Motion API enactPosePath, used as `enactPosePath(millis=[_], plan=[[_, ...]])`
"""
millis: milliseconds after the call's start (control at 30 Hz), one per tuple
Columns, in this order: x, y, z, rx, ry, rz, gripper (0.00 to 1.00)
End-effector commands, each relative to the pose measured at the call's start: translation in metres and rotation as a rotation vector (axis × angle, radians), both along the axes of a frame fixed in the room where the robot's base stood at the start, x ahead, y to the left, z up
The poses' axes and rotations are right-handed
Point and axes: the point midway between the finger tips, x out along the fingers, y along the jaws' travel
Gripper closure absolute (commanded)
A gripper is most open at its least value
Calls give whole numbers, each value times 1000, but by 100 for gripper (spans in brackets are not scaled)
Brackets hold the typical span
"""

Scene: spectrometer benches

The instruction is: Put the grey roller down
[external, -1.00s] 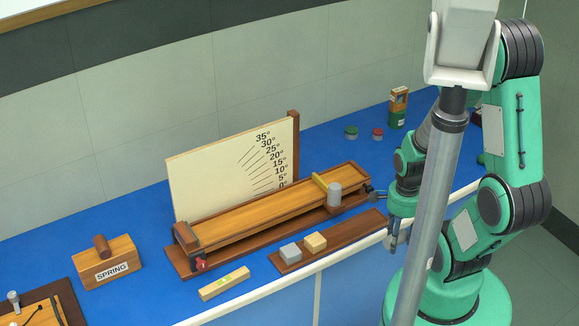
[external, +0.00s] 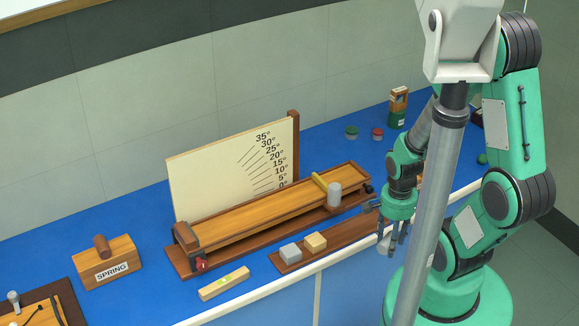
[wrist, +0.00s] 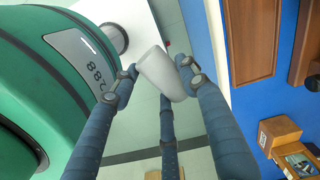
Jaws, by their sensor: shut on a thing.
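My gripper (wrist: 158,70) is shut on a pale grey roller (wrist: 163,80), held tilted between its blue fingertips in the wrist view. Behind the roller, the wrist view shows floor, with the blue bench off to the right. In the external view my gripper (external: 390,232) hangs near the bench's front edge, at the right end of the dark wooden strip; the held roller is hard to make out there.
The dark strip (external: 345,233) carries a grey block (external: 291,252) and a tan block (external: 315,242) at its left end; its right part is bare. A level (external: 224,283) and the SPRING box (external: 108,264) are further left. Small jars (external: 351,132) stand at the back.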

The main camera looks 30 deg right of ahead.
Motion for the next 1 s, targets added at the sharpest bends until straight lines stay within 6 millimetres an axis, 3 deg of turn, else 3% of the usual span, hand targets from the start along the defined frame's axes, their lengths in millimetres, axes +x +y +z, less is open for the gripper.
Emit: enactPosePath(millis=[200,400,833,1000], plan=[[-1,19,2,-1,2,270,86],[-3,28,2,-1,3,403,86],[-2,29,2,-1,2,421,86],[9,28,1,-2,2,421,86]])
